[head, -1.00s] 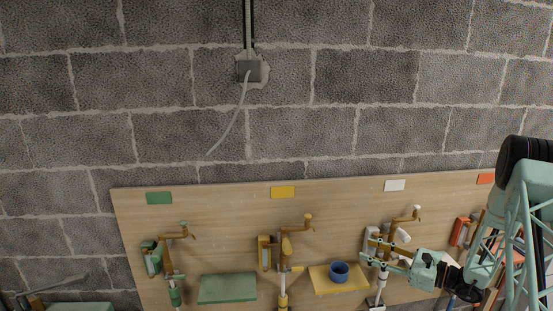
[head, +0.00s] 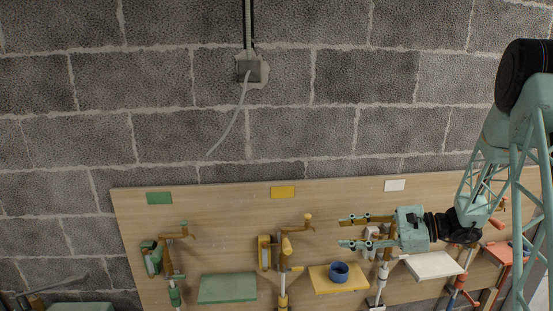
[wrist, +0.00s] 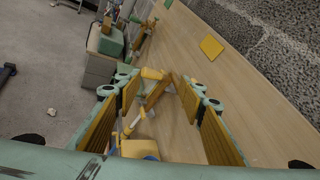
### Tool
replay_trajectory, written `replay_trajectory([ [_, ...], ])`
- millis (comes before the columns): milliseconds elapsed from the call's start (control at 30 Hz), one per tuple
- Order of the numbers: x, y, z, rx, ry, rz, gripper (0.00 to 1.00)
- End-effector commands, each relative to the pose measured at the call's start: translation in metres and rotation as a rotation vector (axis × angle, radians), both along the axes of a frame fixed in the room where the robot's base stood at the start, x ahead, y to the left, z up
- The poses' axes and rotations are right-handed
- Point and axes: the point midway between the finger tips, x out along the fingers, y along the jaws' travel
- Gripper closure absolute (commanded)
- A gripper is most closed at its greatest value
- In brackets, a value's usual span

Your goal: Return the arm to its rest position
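My gripper (head: 366,231) is in front of the board at the right in the head view, its two fingers pointing left and standing apart with nothing between them. In the wrist view its yellow-padded fingers (wrist: 158,115) are also spread and empty. My arm comes in from the right edge of the head view, bent down to the wrist. The gripper hides part of the white-marked station behind it.
A wooden board (head: 230,210) carries coloured stations. A blue reel (head: 339,271) sits on a yellow shelf (head: 322,285) below left of my gripper. A green shelf (head: 228,288) and a white shelf (head: 433,265) look empty. The block wall (head: 300,100) above is mostly clear.

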Motion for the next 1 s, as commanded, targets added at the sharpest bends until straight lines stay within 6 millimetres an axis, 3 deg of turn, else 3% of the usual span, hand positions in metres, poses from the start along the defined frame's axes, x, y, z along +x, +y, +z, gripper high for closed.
replay_trajectory([
  [400,-0.053,0.042,0.051,-0.13,-0.047,0.15,0.63],
  [1000,-0.138,0.084,0.105,-0.327,-0.123,0.349,0.63],
])
